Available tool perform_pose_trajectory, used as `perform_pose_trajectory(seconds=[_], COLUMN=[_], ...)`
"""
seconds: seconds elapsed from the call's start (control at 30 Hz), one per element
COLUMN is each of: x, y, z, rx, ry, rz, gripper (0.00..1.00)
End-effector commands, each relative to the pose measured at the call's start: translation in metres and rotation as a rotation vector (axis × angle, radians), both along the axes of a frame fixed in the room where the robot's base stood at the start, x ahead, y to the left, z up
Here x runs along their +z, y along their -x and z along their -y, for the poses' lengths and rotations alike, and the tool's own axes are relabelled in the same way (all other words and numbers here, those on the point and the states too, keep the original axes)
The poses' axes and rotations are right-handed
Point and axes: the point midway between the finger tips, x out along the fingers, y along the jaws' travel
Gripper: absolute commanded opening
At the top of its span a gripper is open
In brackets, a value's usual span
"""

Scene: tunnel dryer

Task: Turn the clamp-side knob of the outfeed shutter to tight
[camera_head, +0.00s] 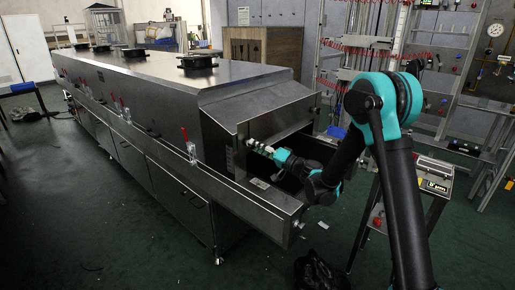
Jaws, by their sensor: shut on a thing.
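The outfeed shutter (276,131) is a steel panel at the near end of the long steel tunnel dryer (180,85), above a dark opening. My gripper (251,143) is at the left edge of this shutter, on the end of my teal and black arm, which comes in from the right. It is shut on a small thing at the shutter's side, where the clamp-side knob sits. The knob is too small and too covered by the fingers to make out. Its turn position cannot be read.
A steel ledge (240,200) runs along the dryer's side and ends under the opening. A control box on a stand (434,178) is to the right of my arm. A black bag (318,272) lies on the green floor. The floor at front left is clear.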

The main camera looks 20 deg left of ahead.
Motion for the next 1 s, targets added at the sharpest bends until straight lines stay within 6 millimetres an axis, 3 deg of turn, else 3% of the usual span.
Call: perform_pose_trajectory(seconds=[1.0], x=[0.0005], y=[0.0022], z=[-0.0008], rx=[-0.001], ry=[-0.368], rz=[-0.887], gripper=[0.06])
